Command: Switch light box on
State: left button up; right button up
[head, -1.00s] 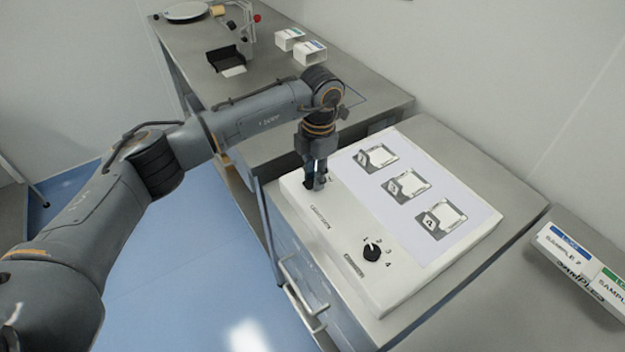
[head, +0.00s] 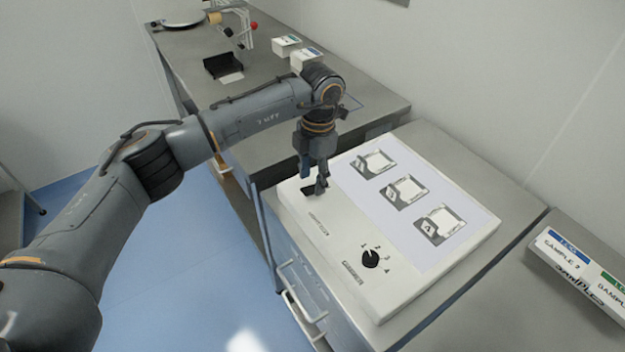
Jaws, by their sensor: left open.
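The light box (head: 345,295) is a white slab with a sloping top, lying on the grey cabinet in the head view. Its pale panel bears several sample cards, one of them here (head: 439,222). A black rotary knob (head: 370,259) with numbers around it sits near the front. A black switch (head: 308,190) is at the box's far left corner, partly hidden by my left gripper (head: 318,188). The gripper is open and points down, right at the switch; I cannot tell whether it touches. My right gripper is out of view.
A long grey bench (head: 375,108) stands behind, with a black tray (head: 222,66), white boxes (head: 286,45) and a round plate (head: 184,19). Sample boxes (head: 582,262) lie at the right. Drawer handles (head: 300,290) stick out from the cabinet front.

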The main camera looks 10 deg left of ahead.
pick_arm(q)
notch_tip(320, 180, up, 10)
jog(key=shift+w+d+r, duration=0.2)
jog(key=shift+w+d, duration=0.05)
jog(key=shift+d, duration=0.1)
jog(key=shift+f, duration=0.1)
